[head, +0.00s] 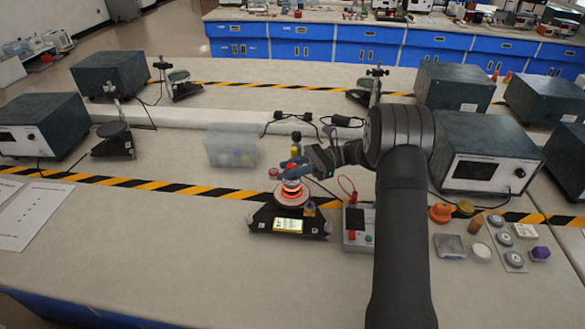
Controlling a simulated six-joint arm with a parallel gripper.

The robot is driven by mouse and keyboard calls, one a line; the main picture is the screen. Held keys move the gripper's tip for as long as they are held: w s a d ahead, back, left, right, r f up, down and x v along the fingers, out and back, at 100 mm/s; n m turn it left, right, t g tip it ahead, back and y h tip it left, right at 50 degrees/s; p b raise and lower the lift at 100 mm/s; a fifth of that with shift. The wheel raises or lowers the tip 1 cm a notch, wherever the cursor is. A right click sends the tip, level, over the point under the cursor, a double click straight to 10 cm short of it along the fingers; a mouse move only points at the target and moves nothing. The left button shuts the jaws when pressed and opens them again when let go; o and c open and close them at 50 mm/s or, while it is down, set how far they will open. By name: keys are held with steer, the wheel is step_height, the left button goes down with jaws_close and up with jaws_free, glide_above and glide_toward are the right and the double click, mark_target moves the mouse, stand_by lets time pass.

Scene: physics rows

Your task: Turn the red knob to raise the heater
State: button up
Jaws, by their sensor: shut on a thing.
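The heater device (262,219) stands on the bench in the head view, with a dark base and a lit yellow display (288,225) at its front. An orange-glowing ring (291,190) sits above the base. My gripper (290,171) reaches in from the right just above the glowing ring. It is shut on a small red part that looks like the red knob (291,166); the fingers partly hide it. Another small red piece (273,172) shows just left of the fingers. The exact contact is too small to see.
A translucent bin (231,148) stands behind left. A small meter box (358,228) is close right of the heater. Several small parts lie farther right near a large instrument (487,160). A striped tape line crosses the bench.

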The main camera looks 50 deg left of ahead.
steer(key=shift+n+h, duration=0.4)
steer(key=shift+h, duration=0.2)
steer(key=o, duration=1)
steer(key=shift+y, duration=0.3)
